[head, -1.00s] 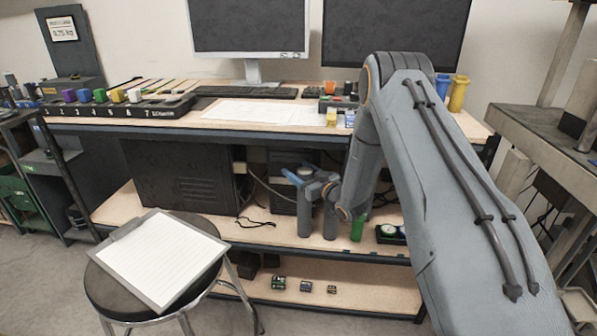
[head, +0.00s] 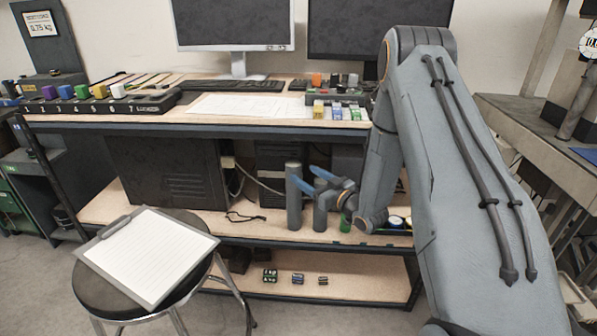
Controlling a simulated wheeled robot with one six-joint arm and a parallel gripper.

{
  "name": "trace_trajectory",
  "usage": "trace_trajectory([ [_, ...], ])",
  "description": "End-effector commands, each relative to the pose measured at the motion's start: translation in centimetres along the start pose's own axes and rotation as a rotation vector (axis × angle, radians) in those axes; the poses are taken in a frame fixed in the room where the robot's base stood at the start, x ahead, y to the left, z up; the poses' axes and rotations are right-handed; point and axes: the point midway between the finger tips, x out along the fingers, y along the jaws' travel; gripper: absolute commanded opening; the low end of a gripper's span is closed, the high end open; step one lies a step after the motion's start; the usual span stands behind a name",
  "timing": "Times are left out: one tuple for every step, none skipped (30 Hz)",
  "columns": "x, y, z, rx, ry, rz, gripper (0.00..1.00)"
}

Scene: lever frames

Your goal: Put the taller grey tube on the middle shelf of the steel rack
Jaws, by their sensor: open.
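The taller grey tube (head: 294,208) stands upright on the wooden shelf under the desk, in front of the dark computer cases. A shorter grey tube (head: 320,214) stands just to its right, partly covered by my gripper. My gripper (head: 303,175) has two blue fingers spread apart, pointing left at the upper part of the taller tube. The fingertips are at or very near its right side; I cannot tell whether they touch it or reach around it. I cannot make out the steel rack with certainty.
A green tube (head: 345,222) stands right of the grey tubes, partly hidden by my arm. The desk top (head: 210,117) lies above the shelf. A stool with a clipboard (head: 150,252) stands in front at left. Small batteries (head: 297,279) lie on the lower shelf.

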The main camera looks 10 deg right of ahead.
Motion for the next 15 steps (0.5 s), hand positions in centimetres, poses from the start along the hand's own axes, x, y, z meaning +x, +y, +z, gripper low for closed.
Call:
trace_trajectory([
  [-0.5, 0.1, 0.0, 0.0, 0.0, 0.002, 0.6],
  [-0.7, 0.1, 0.0, 0.0, 0.0, 0.002, 0.6],
  [-0.9, 0.0, 0.0, 0.0, 0.001, 0.002, 0.6],
  [-1.0, 0.0, 0.0, 0.0, 0.001, 0.001, 0.6],
  [-1.1, 0.0, 0.0, 0.0, 0.001, 0.001, 0.6],
  [-1.1, 0.0, 0.0, -0.001, 0.001, 0.001, 0.6],
  [-1.1, 0.0, -0.1, -0.002, -0.002, 0.002, 0.6],
  [-1.1, 0.1, -0.1, -0.003, -0.007, 0.005, 0.6],
  [-1.0, 0.3, -0.3, -0.008, -0.022, 0.012, 0.6],
  [-1.0, 0.5, -0.5, -0.012, -0.037, 0.02, 0.6],
  [-0.9, 0.7, -0.6, -0.017, -0.059, 0.031, 0.6],
  [-0.9, 1.2, -0.9, -0.026, -0.096, 0.052, 0.6],
  [-1.0, 1.6, -1.2, -0.033, -0.131, 0.069, 0.6],
  [-1.1, 2.0, -1.4, -0.038, -0.169, 0.091, 0.6],
  [-1.4, 2.6, -1.8, -0.045, -0.227, 0.122, 0.6],
])
